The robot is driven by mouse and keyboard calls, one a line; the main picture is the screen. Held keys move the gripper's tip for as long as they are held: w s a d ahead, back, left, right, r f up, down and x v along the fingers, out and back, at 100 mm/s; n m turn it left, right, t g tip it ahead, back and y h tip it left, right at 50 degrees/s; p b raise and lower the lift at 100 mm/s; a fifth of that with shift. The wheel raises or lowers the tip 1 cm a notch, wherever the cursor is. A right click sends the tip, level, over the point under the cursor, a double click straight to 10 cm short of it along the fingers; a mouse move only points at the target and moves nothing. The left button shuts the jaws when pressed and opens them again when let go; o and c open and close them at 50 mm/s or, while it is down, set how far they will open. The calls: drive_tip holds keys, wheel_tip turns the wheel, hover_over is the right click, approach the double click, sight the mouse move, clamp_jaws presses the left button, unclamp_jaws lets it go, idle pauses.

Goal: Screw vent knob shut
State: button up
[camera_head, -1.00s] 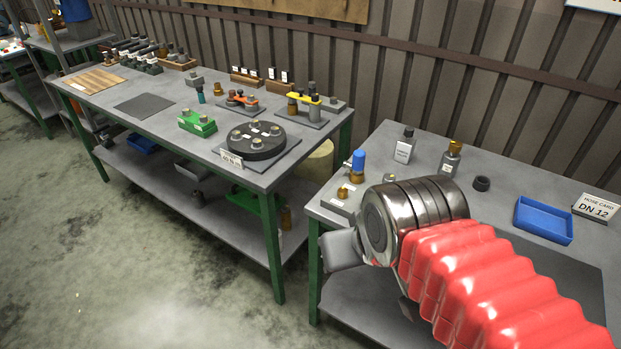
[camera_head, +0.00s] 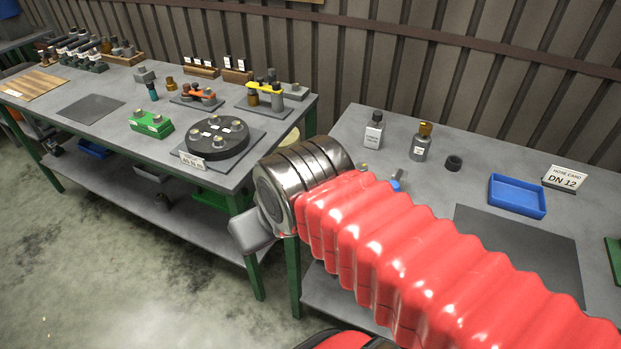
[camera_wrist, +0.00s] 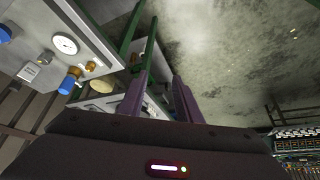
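The wrist view shows a blue knob on a brass fitting (camera_wrist: 70,80) on the tilted grey bench top, left of my gripper. A small brass piece (camera_wrist: 90,66) and a round white gauge (camera_wrist: 65,44) are close to it. I cannot tell which piece is the vent knob. In the head view my red arm covers most of this spot; only a bit of blue (camera_head: 396,185) shows behind it. My gripper (camera_wrist: 160,76) has its two purple fingers apart with nothing between them, clear of the fittings. My gripper's fingers are not visible in the head view.
The right bench holds two labelled bottles (camera_head: 373,130) (camera_head: 421,142), a black ring (camera_head: 453,163), a blue tray (camera_head: 517,196) and a DN 12 card (camera_head: 565,178). The left bench carries a black round fixture (camera_head: 216,138) and a green block (camera_head: 151,124). Open floor lies at lower left.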

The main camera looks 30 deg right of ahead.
drive_tip(key=shift+o, duration=0.2)
drive_tip(key=shift+o, duration=1.2)
drive_tip(key=shift+w+d+r, duration=0.1)
drive_tip(key=shift+w+r, duration=0.05)
drive_tip(key=shift+w, duration=0.05)
drive_tip(key=w+d+f+n+g, duration=0.1)
drive_tip(key=w+d+n, duration=0.3)
drive_tip(key=w+d, duration=0.6)
drive_tip(key=w+d+f+n+g, duration=0.2)
drive_tip(key=w+d+n+g, duration=0.2)
drive_tip(key=w+d, duration=0.6)
drive_tip(key=d, duration=0.4)
drive_tip(key=shift+w+f+n+g, duration=0.15)
drive_tip(key=shift+f+n+g, duration=0.15)
drive_tip(key=shift+d+f, duration=0.1)
wheel_tip(320, 180, down, 14)
drive_tip(key=shift+r, duration=0.2)
drive_tip(key=shift+c, duration=0.3)
